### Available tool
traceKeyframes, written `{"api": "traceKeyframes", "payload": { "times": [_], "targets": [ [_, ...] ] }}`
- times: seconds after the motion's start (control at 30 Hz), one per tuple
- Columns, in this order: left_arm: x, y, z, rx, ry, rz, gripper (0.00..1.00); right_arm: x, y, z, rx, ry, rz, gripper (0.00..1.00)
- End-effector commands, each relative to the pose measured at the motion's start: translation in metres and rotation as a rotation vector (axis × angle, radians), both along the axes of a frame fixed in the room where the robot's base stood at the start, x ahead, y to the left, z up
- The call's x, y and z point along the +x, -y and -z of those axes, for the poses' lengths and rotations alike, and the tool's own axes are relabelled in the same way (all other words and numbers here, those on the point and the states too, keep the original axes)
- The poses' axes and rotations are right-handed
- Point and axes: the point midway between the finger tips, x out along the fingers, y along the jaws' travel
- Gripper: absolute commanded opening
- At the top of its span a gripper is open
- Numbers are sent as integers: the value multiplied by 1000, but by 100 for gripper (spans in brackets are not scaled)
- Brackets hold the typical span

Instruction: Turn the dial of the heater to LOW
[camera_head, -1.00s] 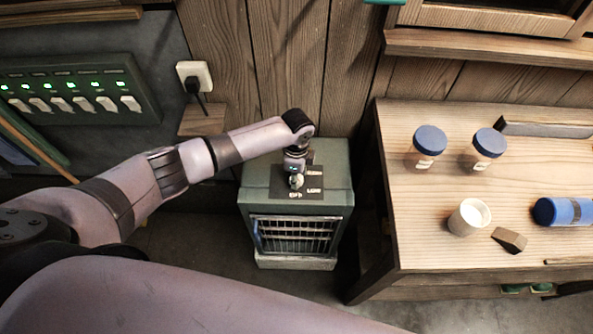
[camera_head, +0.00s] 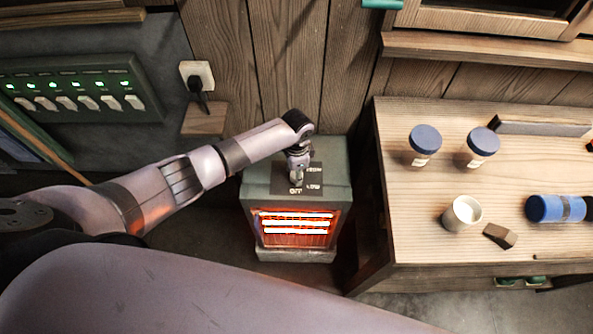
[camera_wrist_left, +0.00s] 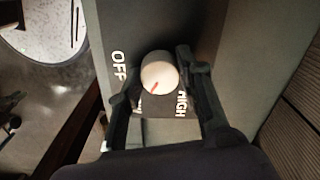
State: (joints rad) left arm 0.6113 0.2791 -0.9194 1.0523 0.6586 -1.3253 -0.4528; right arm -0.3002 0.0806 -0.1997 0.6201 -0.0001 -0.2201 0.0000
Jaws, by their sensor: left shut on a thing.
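The heater (camera_head: 347,185) is a green box on the floor, left of the table, with bars glowing orange-white behind its front grille. Its white round dial (camera_wrist_left: 160,70) with a red mark is on top, on a dark label plate. In the left wrist view, OFF is left of the dial and HIGH below right; lettering between them is mostly hidden by a finger. The red mark points down-left, between OFF and HIGH. My left gripper (camera_head: 297,181) is shut on the dial from above; its fingers (camera_wrist_left: 157,74) are on either side. My right gripper is not in view.
The wooden table (camera_head: 430,245) on the right holds two blue-lidded jars, a cup (camera_head: 461,213), a small brown block and a blue cylinder (camera_head: 556,209). A switch panel (camera_head: 75,90) and a wall socket (camera_head: 197,75) with a plug are at the left.

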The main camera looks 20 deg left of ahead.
Motion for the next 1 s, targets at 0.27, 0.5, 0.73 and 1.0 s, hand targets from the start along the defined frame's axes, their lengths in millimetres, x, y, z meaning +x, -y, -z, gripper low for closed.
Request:
{"api": "traceKeyframes", "payload": {
  "times": [0.27,0.5,0.73,1.0],
  "targets": [
    [1,-1,-1,1,3,0,34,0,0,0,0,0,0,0],
    [1,0,-1,1,2,1,50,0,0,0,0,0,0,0],
    [0,0,0,1,1,1,54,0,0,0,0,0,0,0],
    [1,0,-12,-2,3,2,54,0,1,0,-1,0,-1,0]
  ]
}}
